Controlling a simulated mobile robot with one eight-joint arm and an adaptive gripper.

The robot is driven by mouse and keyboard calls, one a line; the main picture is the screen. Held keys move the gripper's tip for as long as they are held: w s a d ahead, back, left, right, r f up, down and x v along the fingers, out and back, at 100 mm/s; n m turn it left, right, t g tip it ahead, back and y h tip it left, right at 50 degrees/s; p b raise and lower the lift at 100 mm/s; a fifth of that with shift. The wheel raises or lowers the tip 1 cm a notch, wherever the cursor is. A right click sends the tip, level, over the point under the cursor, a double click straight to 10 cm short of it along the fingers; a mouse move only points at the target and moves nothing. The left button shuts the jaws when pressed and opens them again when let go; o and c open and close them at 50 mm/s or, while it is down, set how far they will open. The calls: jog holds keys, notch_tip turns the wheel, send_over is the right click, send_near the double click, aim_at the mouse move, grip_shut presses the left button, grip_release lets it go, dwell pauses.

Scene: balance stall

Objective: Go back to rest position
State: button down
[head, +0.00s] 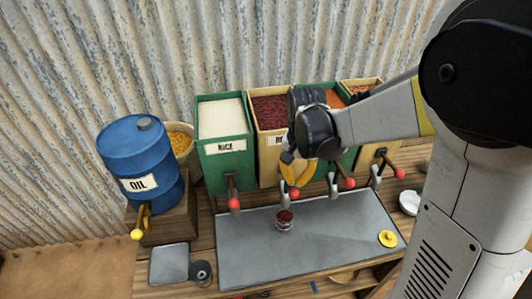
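My arm reaches in from the right, and my gripper (296,181) hangs in front of the bean and orange-filled bins. Its two yellow fingers look spread with a small gap, and I see nothing held between them. A small cup of dark red beans (284,221) stands upright on the grey mat (250,255), below my gripper and apart from it. The finger ends are small in this view.
A blue oil drum (135,155) with a yellow tap stands at the left. Bins, including the green rice bin (222,165), line the back with red-knobbed levers. A grey plate (169,264), yellow disc (388,239) and white dish (409,202) lie around. The mat's right part is mostly clear.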

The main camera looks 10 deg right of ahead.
jog(key=shift+s+f+b, duration=0.2)
jog(key=shift+s+b, duration=0.1)
jog(key=shift+b, duration=0.7)
jog(key=s+f+n+t+b, duration=0.6)
jog(key=s+b, duration=0.6)
jog(key=b, duration=0.6)
jog(key=shift+f+t, duration=0.6)
jog(key=shift+f, duration=0.1)
